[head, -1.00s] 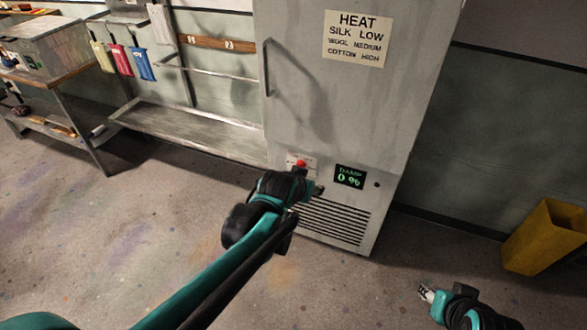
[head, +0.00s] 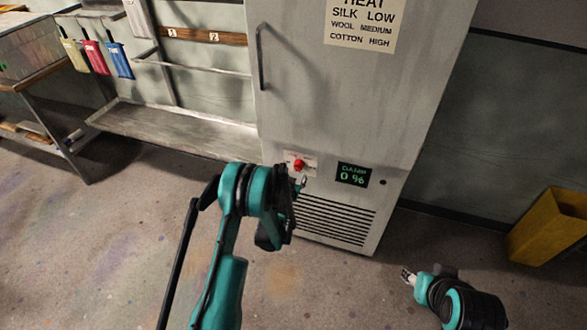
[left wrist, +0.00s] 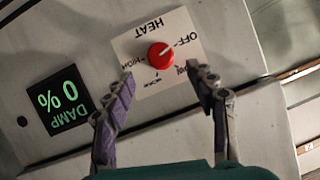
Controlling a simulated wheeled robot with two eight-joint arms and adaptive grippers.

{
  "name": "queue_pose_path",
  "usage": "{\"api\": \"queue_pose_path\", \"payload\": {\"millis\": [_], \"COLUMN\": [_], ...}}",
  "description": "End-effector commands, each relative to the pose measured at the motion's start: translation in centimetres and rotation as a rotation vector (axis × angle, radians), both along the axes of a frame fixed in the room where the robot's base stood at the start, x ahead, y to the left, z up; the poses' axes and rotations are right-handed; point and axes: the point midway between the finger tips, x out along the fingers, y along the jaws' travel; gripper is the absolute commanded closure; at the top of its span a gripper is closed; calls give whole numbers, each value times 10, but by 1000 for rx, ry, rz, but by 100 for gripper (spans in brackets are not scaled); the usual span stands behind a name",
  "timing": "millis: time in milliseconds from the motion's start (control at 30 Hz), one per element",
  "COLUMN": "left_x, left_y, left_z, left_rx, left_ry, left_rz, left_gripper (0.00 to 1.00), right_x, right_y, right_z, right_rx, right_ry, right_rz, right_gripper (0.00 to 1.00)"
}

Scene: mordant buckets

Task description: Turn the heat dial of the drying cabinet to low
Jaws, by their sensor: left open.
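The drying cabinet (head: 335,110) is a tall grey box with a handle on its left. Its red heat dial (head: 299,165) sits on a pale plate low on the front. In the left wrist view the dial (left wrist: 160,55) shows upside down, its white pointer mark toward OFF. My left gripper (left wrist: 165,80) is open, its fingers apart on either side of the plate's near edge, with nothing between them. In the head view my wrist mostly hides the left gripper (head: 298,183), just below the dial. My right gripper (head: 408,277) is low at right, away from the cabinet.
A display (head: 353,174) reading DAMP 0 % is right of the dial, above a vent grille (head: 335,220). A sign (head: 364,22) says silk low, wool medium, cotton high. A yellow bin (head: 550,228) stands at right. A metal shelf (head: 180,130) is at left.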

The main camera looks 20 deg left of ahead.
Motion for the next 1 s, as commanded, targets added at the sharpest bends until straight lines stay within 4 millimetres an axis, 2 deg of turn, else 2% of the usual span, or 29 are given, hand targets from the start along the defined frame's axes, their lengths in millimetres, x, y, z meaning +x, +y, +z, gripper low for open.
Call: {"api": "queue_pose_path", "payload": {"millis": [167,400,600,933,1000], "left_x": [11,48,69,73,72], "left_y": [1,4,6,6,6], "left_z": [-12,-27,-34,-34,-34], "left_rx": [3,2,1,1,1], "left_ry": [-6,-5,-5,-5,-4], "left_rz": [0,0,0,0,0], "left_gripper": [44,44,44,44,62], "right_x": [0,0,0,0,0], "right_y": [0,0,0,0,0], "right_z": [-5,-19,-26,-26,-26], "right_rx": [0,0,0,0,0], "right_ry": [0,0,0,0,0], "right_rz": [0,0,0,0,0], "right_gripper": [59,59,59,59,59]}}
